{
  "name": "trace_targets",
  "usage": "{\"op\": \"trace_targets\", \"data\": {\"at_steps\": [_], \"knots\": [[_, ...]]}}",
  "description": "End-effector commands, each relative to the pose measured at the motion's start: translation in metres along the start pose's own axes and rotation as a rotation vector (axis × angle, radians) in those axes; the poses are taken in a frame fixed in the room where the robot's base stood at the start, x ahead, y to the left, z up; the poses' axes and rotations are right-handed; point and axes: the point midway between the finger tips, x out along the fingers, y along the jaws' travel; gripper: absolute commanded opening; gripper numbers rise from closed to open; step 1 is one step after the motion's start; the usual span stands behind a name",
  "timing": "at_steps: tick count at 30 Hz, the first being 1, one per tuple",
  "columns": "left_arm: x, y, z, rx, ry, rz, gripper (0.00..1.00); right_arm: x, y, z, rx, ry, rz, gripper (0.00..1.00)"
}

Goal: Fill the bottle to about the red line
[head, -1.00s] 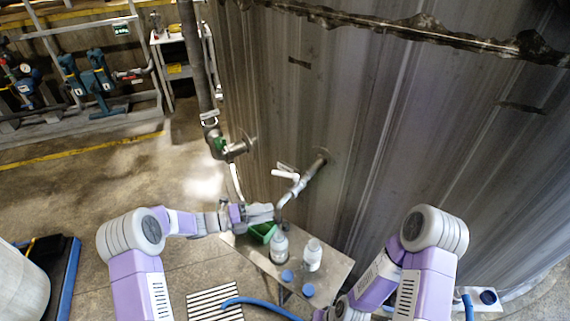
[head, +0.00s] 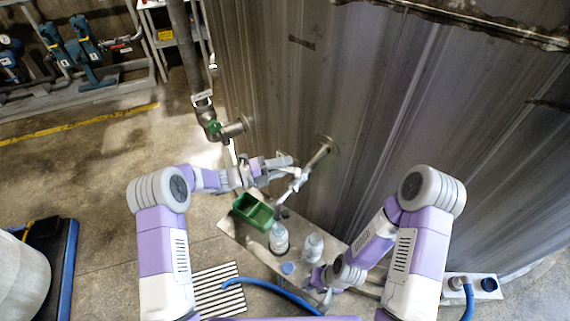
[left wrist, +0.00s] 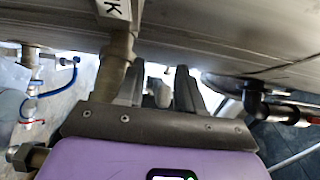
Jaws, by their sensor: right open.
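The bottle (head: 279,238) stands upright on the bench under the tap's spout; its red line and liquid level are too small to make out. The tap (head: 318,155) comes out of the big metal wall and has a white lever (head: 295,181). My left gripper (head: 288,161) is beside the tap, close to the lever. In the left wrist view its fingers (left wrist: 162,82) are apart, with a pale rounded piece between them; contact is unclear. My right gripper (head: 326,292) is open and low at the bench's front edge, right of the blue cap (head: 288,268).
A second bottle (head: 313,247) stands right of the first on the bench (head: 237,236). A green bin (head: 253,211) is at the bench's left end. A blue hose (head: 265,286) runs in front, near a floor grate (head: 219,290). A vertical pipe (head: 186,60) stands left of the tap.

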Motion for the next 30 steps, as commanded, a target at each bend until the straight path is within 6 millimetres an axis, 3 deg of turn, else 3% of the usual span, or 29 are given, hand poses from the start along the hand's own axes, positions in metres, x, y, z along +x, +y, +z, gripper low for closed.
{"op": "trace_targets", "data": {"at_steps": [11,18,30], "knots": [[0.007,0.0,-0.0001,0.0,0.0,0.0,0.36,-0.0007,-0.0004,-0.0002,0.0,0.001,0.0,0.45],[0.0068,0.0,-0.0002,0.0,0.0,0.0,0.0,-0.0007,-0.0004,-0.0002,0.0,0.0,0.0,0.45],[-0.0004,0.0,0.0028,0.001,-0.001,-0.001,0.0,-0.0005,-0.0004,-0.0001,0.0,0.0,0.0,0.45]]}}
